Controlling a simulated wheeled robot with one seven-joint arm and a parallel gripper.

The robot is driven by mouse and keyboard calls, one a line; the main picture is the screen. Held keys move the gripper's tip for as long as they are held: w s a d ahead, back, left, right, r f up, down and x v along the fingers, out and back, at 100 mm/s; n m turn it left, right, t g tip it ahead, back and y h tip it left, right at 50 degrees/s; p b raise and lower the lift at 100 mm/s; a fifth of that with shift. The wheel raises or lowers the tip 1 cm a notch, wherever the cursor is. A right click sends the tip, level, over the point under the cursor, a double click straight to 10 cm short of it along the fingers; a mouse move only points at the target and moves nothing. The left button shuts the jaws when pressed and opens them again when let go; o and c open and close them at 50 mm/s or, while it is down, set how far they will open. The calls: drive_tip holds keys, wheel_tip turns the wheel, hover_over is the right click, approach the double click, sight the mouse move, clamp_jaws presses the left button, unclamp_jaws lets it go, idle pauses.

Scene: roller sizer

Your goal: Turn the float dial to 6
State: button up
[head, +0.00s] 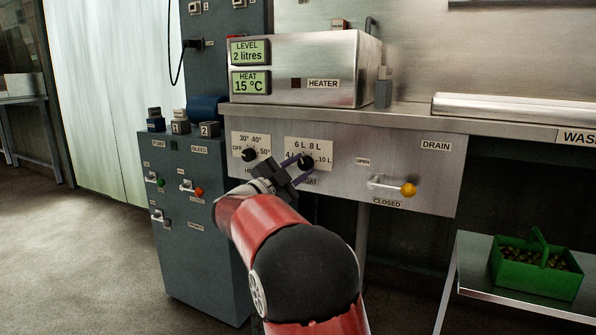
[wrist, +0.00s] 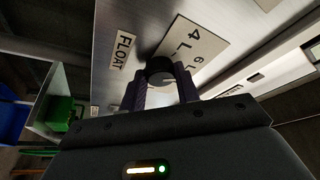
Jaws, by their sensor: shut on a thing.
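The float dial (head: 306,161) is a black round knob on the steel front panel, with marks 4 L, 6 L, 8 L and 10 L around it. My gripper (head: 298,164) reaches it from the front left, and its purple fingers are shut on the knob. In the wrist view the float dial (wrist: 160,70) sits between the two fingertips (wrist: 162,88), beside the FLOAT label and the 4 L and 6 L marks. My gripper partly hides the 4 L mark and the FLOAT label in the head view. I cannot tell where the dial's pointer stands.
The heat dial (head: 249,154) is just left of my gripper. The drain lever (head: 393,188) with a yellow knob sticks out to the right. A level display (head: 249,52) reads 2 litres. A grey cabinet (head: 196,215) stands left, a green basket (head: 537,268) right.

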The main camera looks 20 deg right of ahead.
drive_tip(key=o, duration=1)
drive_tip(key=shift+c, duration=0.2)
drive_tip(key=v, duration=0.8)
drive_tip(key=shift+d, duration=0.1)
